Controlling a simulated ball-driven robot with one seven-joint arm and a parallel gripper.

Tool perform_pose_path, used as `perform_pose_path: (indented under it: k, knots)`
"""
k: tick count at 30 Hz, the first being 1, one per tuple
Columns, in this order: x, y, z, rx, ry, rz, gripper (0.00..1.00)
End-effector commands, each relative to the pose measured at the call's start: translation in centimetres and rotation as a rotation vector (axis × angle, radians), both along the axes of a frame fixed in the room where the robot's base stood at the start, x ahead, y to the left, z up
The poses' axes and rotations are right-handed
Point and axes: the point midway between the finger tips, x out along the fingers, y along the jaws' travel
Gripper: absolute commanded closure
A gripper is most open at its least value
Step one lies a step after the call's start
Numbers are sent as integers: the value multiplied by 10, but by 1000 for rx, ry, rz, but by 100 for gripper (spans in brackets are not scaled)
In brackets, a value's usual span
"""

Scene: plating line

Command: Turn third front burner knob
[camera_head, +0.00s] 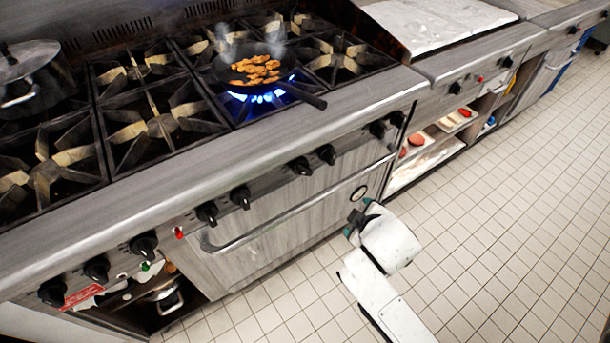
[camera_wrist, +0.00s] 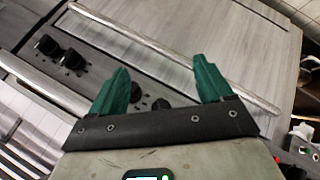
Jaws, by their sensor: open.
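A row of black burner knobs runs along the steel front panel of the range in the head view, with knobs at the left end (camera_head: 52,291), (camera_head: 96,268) and (camera_head: 144,244), then pairs further right. The third knob from the left end is the one beside the red light. Which knob the task counts as third, I cannot tell for sure. My gripper (camera_head: 356,215) is in front of the oven door's right part, below the panel and apart from the knobs. In the wrist view my gripper (camera_wrist: 161,64) is open with nothing between its green fingers. Several knobs (camera_wrist: 72,60) show beyond it.
A pan (camera_head: 258,72) of food steams over a blue flame, its handle pointing towards the front edge. A lidded pot (camera_head: 28,75) stands at the left. The oven door handle (camera_head: 290,208) sticks out below the knobs. The tiled floor (camera_head: 490,230) is clear at the right.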

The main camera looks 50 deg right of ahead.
Motion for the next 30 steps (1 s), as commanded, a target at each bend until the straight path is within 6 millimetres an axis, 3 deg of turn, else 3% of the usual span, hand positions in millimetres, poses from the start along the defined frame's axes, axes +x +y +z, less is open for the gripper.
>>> perform_pose_path:
  k: [3,6,11,16,21,30]
  knots:
    - [16,-32,2,-228,-56,81,20]
    - [28,-51,12,-431,-77,168,20]
    - [47,-63,25,-757,-71,337,20]
    - [68,-55,26,-1086,-22,555,20]
    - [86,-34,12,-1353,37,785,20]
    - [99,-8,-8,-1540,77,992,20]
